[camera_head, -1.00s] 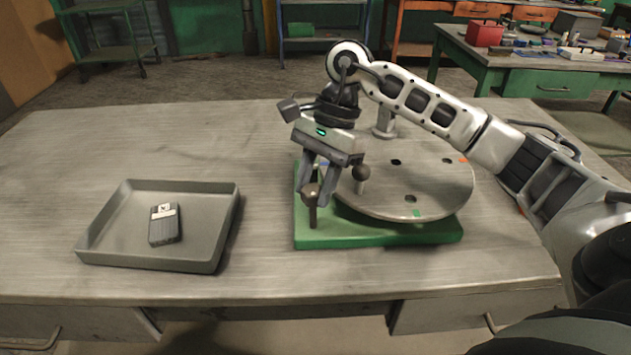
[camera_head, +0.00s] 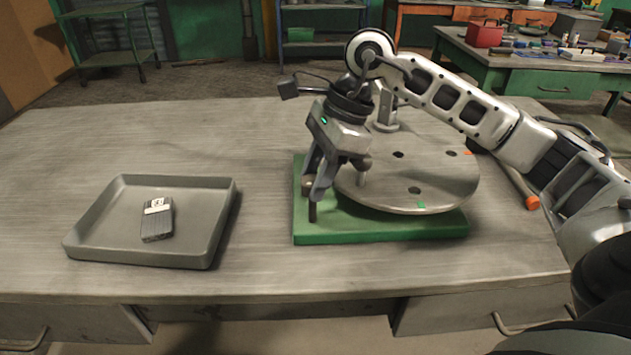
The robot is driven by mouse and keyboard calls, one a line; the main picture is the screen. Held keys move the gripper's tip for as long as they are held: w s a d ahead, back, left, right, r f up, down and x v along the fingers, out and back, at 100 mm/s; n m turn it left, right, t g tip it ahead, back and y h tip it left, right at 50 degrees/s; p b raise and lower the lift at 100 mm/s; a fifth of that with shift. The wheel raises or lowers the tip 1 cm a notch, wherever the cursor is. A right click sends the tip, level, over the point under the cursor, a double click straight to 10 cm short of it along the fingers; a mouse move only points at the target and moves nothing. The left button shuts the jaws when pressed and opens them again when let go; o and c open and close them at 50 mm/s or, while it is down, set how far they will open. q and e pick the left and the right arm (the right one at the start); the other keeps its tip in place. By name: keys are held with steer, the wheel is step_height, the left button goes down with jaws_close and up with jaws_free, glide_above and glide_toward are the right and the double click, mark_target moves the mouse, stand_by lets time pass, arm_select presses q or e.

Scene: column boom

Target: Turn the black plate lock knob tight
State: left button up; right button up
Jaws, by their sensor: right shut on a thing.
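The black plate lock knob (camera_head: 312,211) stands on a dark post at the front-left corner of a green base (camera_head: 380,232). My right gripper (camera_head: 313,190) points down with its fingers shut around the knob's head, which they mostly hide. A round grey plate (camera_head: 440,185) lies on the base, with several dark holes and a small green mark at its front edge. My left gripper is not in view.
A grey tray (camera_head: 228,215) holding a small dark block with a white label (camera_head: 157,222) stands at the left of the metal table (camera_head: 90,150). An orange-ended bar (camera_head: 532,202) lies right of the plate. The table between tray and base is clear.

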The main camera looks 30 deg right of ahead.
steer(key=m+t+b, duration=0.1)
steer(key=m, duration=0.2)
steer(key=shift+s+m+h+b, duration=0.1)
steer(key=shift+m+h+b, duration=0.2)
steer(key=m+t+b, duration=0.1)
steer(key=m, duration=0.1)
steer(key=shift+a+m+h, duration=0.1)
steer(key=shift+m+h, duration=0.3)
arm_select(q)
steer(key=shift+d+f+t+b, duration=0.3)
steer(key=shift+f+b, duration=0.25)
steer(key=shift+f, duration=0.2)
arm_select(e)
steer(key=m+h, duration=0.1)
steer(key=m, duration=0.1)
steer(key=m+t, duration=0.1)
steer(key=m, duration=0.2)
steer(key=shift+s+a+m+h, duration=0.1)
steer(key=shift+m+h, duration=0.2)
steer(key=shift+h, duration=0.1)
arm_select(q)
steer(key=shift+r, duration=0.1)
arm_select(e)
steer(key=o, duration=1)
steer(key=shift+c, duration=0.2)
